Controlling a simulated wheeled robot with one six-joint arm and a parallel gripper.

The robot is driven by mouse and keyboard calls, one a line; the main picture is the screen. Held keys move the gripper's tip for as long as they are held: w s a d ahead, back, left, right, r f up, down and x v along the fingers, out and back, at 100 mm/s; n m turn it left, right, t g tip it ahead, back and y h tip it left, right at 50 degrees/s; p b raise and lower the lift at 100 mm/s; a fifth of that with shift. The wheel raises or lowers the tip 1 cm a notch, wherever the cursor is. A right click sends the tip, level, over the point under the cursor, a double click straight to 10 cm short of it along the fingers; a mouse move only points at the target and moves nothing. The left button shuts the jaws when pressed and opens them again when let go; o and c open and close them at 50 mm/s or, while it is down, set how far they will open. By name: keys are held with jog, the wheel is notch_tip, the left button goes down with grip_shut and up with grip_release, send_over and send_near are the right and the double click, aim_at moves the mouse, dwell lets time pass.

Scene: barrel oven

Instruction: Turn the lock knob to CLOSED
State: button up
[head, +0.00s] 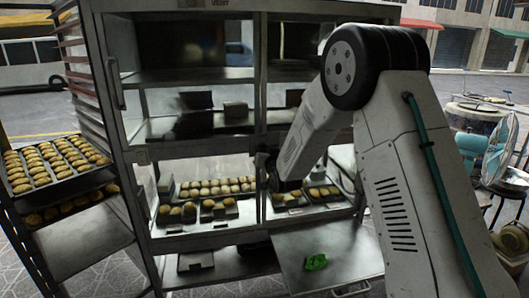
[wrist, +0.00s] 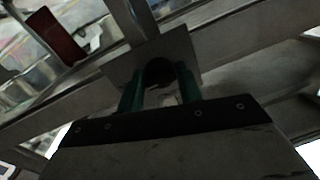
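The lock knob (wrist: 160,72) is a dark round piece on a square grey plate (wrist: 190,55) in the wrist view. My gripper (wrist: 160,88) has its two green fingers on either side of the knob, one left and one right. The fingers stand apart with the knob between them; I cannot tell whether they press on it. In the head view my gripper (head: 270,175) is at the cabinet's middle upright, and its fingers are not clear. The knob is hidden or too small there, and no CLOSED marking is legible.
A metal cabinet (head: 200,150) with glass panels holds trays of buns. A bun rack (head: 55,165) stands at left. A fan (head: 497,150) and clutter stand at right.

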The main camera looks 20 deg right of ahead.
jog(key=shift+d+r+n+g+h, duration=0.15)
jog(key=shift+n+h, duration=0.1)
jog(key=shift+n, duration=2.55)
jog(key=shift+a+n+g+h, duration=0.1)
jog(key=shift+n+h, duration=0.2)
jog(key=shift+n, duration=2.5)
jog(key=shift+d+r+n+g+h, duration=0.15)
jog(key=shift+n+h, duration=0.1)
jog(key=shift+n, duration=2.55)
jog(key=shift+a, duration=0.1)
jog(key=o, duration=0.9)
jog(key=shift+s+f, duration=0.1)
